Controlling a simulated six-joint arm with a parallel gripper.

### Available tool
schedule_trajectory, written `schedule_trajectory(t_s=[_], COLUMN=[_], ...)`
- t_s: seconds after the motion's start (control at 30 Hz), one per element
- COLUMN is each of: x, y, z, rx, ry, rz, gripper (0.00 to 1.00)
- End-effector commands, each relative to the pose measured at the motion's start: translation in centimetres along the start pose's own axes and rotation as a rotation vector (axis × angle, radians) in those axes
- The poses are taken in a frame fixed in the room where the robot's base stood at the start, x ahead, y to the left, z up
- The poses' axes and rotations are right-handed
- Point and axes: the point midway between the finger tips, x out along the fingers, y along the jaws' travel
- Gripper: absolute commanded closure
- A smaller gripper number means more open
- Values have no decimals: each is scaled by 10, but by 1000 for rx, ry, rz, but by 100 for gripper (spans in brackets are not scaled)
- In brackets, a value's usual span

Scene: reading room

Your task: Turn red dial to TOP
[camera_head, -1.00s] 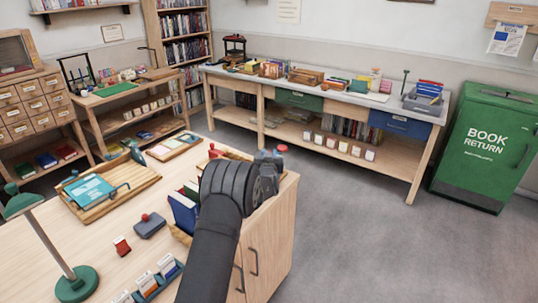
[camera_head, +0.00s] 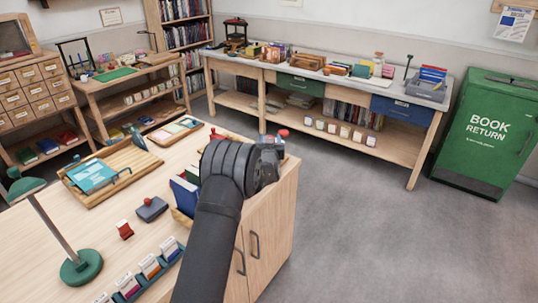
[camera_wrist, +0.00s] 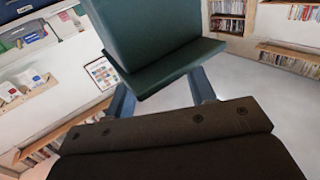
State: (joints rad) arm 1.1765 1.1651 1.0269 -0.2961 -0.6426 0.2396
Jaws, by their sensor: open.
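No red dial can be made out for certain. A small red-topped thing (camera_head: 283,133) shows at the far right corner of the near desk, just beyond my arm's end and partly hidden by it. Another small red thing (camera_head: 215,131) stands left of it, behind the arm. In the head view my arm hides my gripper's jaws. In the wrist view my gripper (camera_wrist: 163,93) is open, with its two blue-grey fingers apart. A dark green block-like shape (camera_wrist: 150,30) shows beyond and between them; I cannot tell what it is or whether they touch it.
The near desk (camera_head: 60,220) holds a lamp (camera_head: 82,267), a stamp with a red knob (camera_head: 152,209), a wooden tray (camera_head: 143,160) and card holders (camera_head: 150,266). A long bench (camera_head: 350,84) with drawers stands behind. A green book return bin (camera_head: 490,135) is at right. Grey floor is clear.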

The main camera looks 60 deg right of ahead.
Motion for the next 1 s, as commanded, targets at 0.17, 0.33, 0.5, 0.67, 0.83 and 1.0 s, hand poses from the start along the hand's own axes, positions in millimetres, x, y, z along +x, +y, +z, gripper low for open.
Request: schedule_trajectory(t_s=[0.17,0.33,0.5,0.67,0.83,1.0], x=[-27,-57,-89,-119,-146,-160], y=[0,0,0,0,0,0], z=[0,0,-1,0,0,0], rx=[1,0,1,0,1,0], ry=[-2,-2,-2,-2,-2,-2], rz=[0,1,1,1,1,0], gripper=[50,50,50,50,50,50])
